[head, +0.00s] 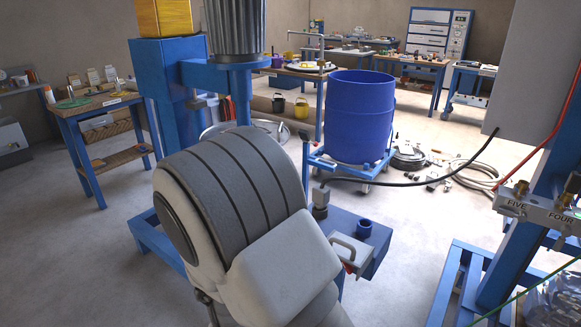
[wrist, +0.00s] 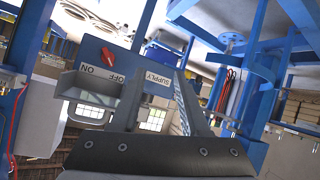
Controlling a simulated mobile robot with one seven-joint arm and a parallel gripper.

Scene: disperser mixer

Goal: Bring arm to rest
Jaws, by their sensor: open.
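My gripper (wrist: 158,88) shows in the wrist view with its two grey fingers spread apart. No object shows held between them. A blue supply panel (wrist: 125,65) with a red knob (wrist: 107,54) and ON, OFF and SUPPLY lettering appears behind the fingers, upside down in this view. A grey part with a U-shaped handle (wrist: 90,112) is to the left of the fingers; I cannot tell whether it touches them. In the head view my large white and grey arm fills the lower middle and hides my gripper. A grey handle (head: 345,248) shows just right of the arm.
A blue drum (head: 358,115) stands on a wheeled blue dolly behind the arm. The blue mixer column (head: 165,95) rises at left behind the arm. A workbench (head: 95,105) is at left. A blue frame with a FIVE, FOUR plate (head: 538,208) is at right. Hoses (head: 480,175) lie on the floor.

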